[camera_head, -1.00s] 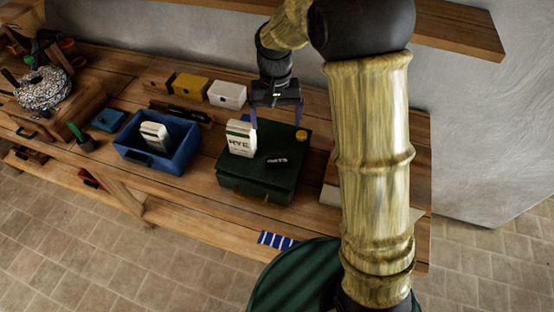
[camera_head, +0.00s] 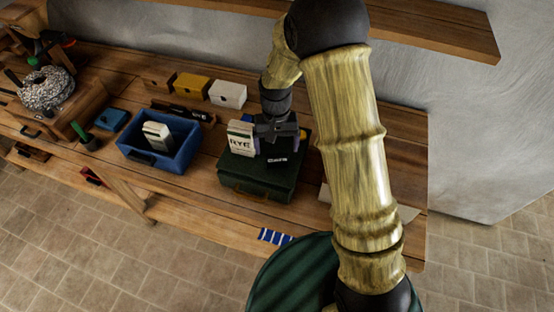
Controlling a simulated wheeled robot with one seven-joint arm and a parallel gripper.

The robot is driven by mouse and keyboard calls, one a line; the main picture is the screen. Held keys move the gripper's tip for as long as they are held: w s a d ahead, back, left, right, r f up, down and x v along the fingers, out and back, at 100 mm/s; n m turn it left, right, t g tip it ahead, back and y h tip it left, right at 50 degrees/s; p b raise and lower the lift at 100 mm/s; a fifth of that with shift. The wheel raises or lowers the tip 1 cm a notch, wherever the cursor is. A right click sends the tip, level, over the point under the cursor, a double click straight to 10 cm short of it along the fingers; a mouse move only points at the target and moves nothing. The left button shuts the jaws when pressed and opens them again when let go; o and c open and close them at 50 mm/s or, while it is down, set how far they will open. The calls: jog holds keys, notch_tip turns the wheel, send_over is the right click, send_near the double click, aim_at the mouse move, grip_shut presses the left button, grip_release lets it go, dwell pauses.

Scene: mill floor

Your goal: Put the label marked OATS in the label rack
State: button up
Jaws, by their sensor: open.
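A small black label with white lettering that looks like OATS (camera_head: 277,160) lies flat on top of a dark green box (camera_head: 254,186) on the wooden bench. My gripper (camera_head: 276,145) is open and low over the green box, pointing down just behind the label. I cannot tell whether its fingers touch the label. A long, low dark holder (camera_head: 182,112) at the back of the bench looks like the label rack. It lies in front of small coloured boxes, left of my gripper.
A white packet marked RYE (camera_head: 241,139) stands on the green box, close left of my gripper. A blue bin (camera_head: 182,158) holding another packet (camera_head: 157,134) stands further left. Yellow (camera_head: 190,86) and white (camera_head: 228,93) boxes stand behind the holder. A wooden shelf (camera_head: 450,30) hangs above.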

aim_at(277, 155)
jog(key=shift+s+d+f+p, duration=0.1)
jog(key=shift+f+p, duration=1)
jog(key=shift+f, duration=1.35)
jog(key=c, duration=1.2)
jog(key=shift+o, duration=0.2)
jog(key=shift+r, duration=0.1)
notch_tip(277, 155, up, 10)
jog(key=b, duration=0.3)
